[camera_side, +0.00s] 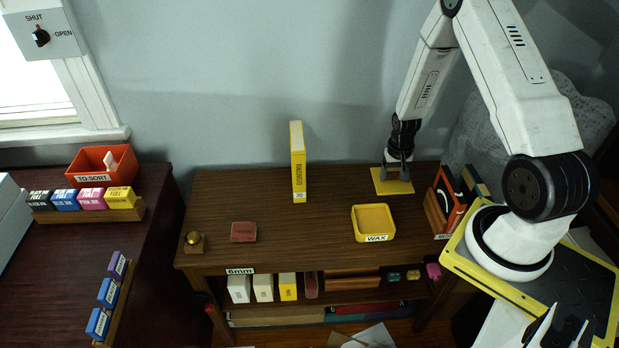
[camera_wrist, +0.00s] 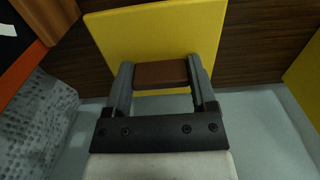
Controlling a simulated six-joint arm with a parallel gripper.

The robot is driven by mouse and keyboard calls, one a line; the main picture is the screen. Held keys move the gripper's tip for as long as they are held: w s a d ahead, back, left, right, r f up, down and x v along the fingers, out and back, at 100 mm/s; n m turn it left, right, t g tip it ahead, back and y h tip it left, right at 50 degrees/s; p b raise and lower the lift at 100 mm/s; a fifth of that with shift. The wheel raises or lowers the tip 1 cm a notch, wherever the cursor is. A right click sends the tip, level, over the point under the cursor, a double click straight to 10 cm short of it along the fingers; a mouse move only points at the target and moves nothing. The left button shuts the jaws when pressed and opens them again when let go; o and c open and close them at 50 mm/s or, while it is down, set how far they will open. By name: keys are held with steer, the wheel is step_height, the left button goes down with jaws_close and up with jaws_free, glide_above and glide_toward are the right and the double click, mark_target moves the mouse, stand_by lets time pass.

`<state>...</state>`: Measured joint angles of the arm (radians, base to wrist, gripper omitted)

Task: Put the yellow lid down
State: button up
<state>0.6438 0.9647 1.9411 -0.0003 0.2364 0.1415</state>
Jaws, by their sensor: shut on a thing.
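The yellow lid (camera_side: 379,187) is a flat square plate at the back right of the brown table in the side view. In the wrist view the lid (camera_wrist: 160,28) has a brown block handle (camera_wrist: 162,73) on top. My gripper (camera_side: 398,172) is above the lid, and its two fingers are shut on the handle, one on each side; they also show in the wrist view (camera_wrist: 162,80). The lid looks level and at or just above the tabletop; I cannot tell if it touches. The open yellow WAX tray (camera_side: 375,238) stands in front of the lid, uncovered.
An orange box (camera_side: 446,207) stands close right of the lid. An upright yellow box (camera_side: 298,165) stands to the left, by the wall. A reddish block (camera_side: 243,232) and a brass knob (camera_side: 193,239) lie at the left. The table (camera_side: 330,238) between them is clear.

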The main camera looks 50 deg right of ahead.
mark_target(388, 175)
steer(key=shift+w+d+f, duration=0.3)
steer(key=shift+w+f, duration=0.2)
steer(key=shift+f, duration=0.2)
steer(key=shift+w+d+f, duration=0.25)
steer(key=shift+w+f, duration=0.25)
steer(key=shift+f, duration=0.2)
steer(key=shift+w+d+f, duration=0.15)
steer(key=shift+w+f, duration=0.1)
steer(key=shift+f, duration=1.6)
steer(key=shift+f, duration=0.1)
steer(key=o, duration=1.3)
steer(key=shift+r, duration=6.1)
